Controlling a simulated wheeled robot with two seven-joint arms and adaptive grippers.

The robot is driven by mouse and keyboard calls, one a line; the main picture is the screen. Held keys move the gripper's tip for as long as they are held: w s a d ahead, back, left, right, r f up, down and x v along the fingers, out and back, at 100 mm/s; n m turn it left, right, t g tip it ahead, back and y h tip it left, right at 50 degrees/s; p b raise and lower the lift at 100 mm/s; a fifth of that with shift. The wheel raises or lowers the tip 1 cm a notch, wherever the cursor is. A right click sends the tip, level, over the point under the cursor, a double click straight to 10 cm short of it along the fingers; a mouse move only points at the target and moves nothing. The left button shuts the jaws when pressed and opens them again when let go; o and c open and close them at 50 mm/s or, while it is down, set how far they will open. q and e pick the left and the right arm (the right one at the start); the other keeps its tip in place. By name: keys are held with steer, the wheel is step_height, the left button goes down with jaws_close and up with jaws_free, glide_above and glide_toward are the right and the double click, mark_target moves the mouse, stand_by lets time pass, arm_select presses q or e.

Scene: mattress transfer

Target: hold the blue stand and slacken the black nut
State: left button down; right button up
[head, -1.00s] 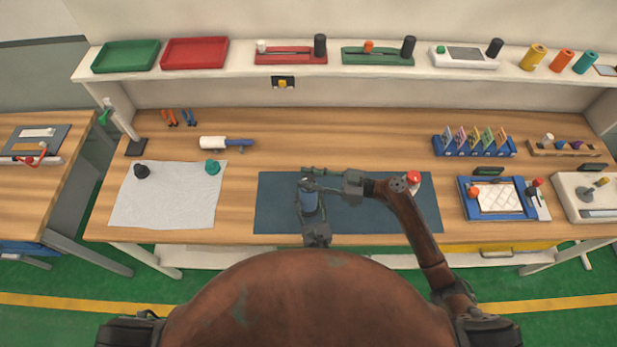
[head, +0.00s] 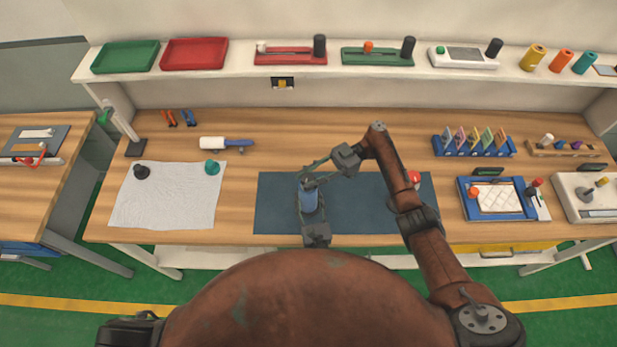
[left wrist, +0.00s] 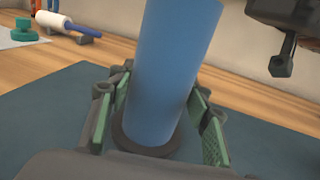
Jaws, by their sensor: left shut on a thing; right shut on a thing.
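The blue stand (head: 309,199) is upright on the dark blue mat (head: 370,216). Its blue column also fills the middle of the left wrist view (left wrist: 170,70), rising from a dark round base. My left gripper (head: 310,207) is shut on the column from the near side, with its green pads on either side in the left wrist view. My right gripper (head: 309,175) comes from the right and is shut on the black nut (head: 307,184) at the stand's top. The nut is small, partly hidden by the fingers, and outside the left wrist view.
A red-topped object (head: 414,179) stands behind my right forearm. A white cloth (head: 165,200) with a black and a teal piece lies left of the mat. A blue tray (head: 468,210) with a white pad lies to the right. The wood behind the mat is mostly clear.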

mark_target(308, 178)
steer(key=shift+a+f+n+g+h, duration=0.1)
steer(key=shift+f+n+g+h, duration=0.1)
steer(key=shift+n+g+h, duration=0.3)
steer(key=shift+g, duration=0.4)
steer(key=shift+r, duration=0.1)
steer(key=o, duration=1.2)
steer(key=shift+r, duration=0.15)
steer(key=shift+r, duration=4.9)
